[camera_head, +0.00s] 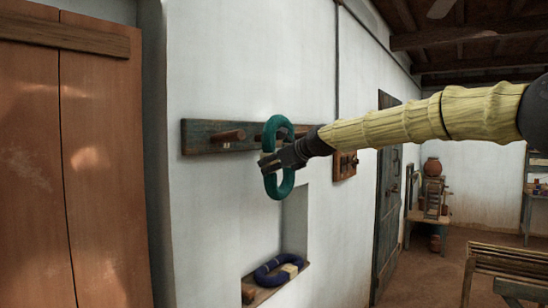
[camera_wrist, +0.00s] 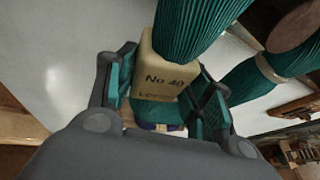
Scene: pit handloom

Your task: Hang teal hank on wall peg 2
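The teal hank (camera_head: 286,181) hangs upright as a loop from my gripper (camera_head: 270,163), in front of the wooden peg rail (camera_head: 200,138). In the wrist view my gripper (camera_wrist: 165,105) is shut around the hank (camera_wrist: 190,30) at its tan paper band (camera_wrist: 168,72), marked "No 40". The left peg (camera_head: 230,135) on the rail is bare. Another peg shows partly behind the hank's upper loop. In the wrist view a round wooden peg end (camera_wrist: 294,27) appears beside the teal strands. I cannot tell whether that peg passes through the loop.
A dark blue hank (camera_head: 272,272) with a pale band lies in the wall niche below. A reddish wooden door (camera_head: 95,170) stands at left. A dark door (camera_head: 388,200) and a bench with a pot (camera_head: 432,167) are further back. The floor at right holds a slatted wooden frame (camera_head: 510,262).

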